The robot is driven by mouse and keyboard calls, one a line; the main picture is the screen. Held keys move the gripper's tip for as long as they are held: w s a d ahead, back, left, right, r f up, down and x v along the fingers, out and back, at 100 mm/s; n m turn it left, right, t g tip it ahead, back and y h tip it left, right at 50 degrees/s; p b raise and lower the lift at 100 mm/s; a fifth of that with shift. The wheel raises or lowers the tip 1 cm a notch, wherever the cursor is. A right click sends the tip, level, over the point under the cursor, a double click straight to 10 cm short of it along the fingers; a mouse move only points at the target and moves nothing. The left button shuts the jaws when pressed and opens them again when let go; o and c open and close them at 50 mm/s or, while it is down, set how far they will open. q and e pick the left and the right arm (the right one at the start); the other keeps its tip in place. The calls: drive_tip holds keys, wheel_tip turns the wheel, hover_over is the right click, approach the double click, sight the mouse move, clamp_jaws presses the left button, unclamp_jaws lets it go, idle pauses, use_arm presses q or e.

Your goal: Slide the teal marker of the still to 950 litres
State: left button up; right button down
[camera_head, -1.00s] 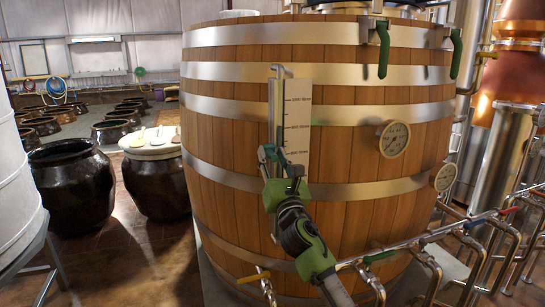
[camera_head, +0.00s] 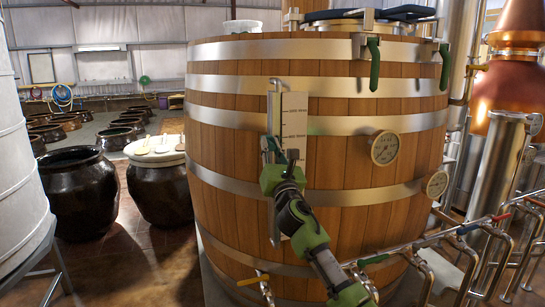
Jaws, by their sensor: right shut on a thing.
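The still is a big wooden vat (camera_head: 345,150) with metal bands. On its front are an upright metal sight tube (camera_head: 274,103) and a pale scale plate (camera_head: 296,118) with dark ticks and small litre labels, too blurred to read surely. My right gripper (camera_head: 274,152), with green and black parts, is at the tube and shut on the teal marker (camera_head: 275,146). The marker is mostly hidden by the fingers and sits a little below the lower label still visible. The gripper and wrist cover the lower part of the plate. My left gripper is not in view.
Two round gauges (camera_head: 385,148) and (camera_head: 437,184) are on the vat's right side. Pipes with coloured tap handles (camera_head: 375,259) run below. Green clamps (camera_head: 374,62) hang from the rim. Dark jars (camera_head: 78,192) stand on the floor at left.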

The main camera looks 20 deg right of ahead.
wheel_tip(320, 180, up, 5)
drive_tip(key=p, duration=0.3)
drive_tip(key=shift+f, duration=0.15)
drive_tip(key=c, duration=2)
unclamp_jaws()
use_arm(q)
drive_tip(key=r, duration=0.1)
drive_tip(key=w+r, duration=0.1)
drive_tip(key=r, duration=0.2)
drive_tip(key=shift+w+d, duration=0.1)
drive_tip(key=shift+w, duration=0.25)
use_arm(e)
drive_tip(key=shift+o, duration=0.2)
drive_tip(key=shift+f, duration=0.1)
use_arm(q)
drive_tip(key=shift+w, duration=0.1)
use_arm(e)
drive_tip(key=v, duration=1.2)
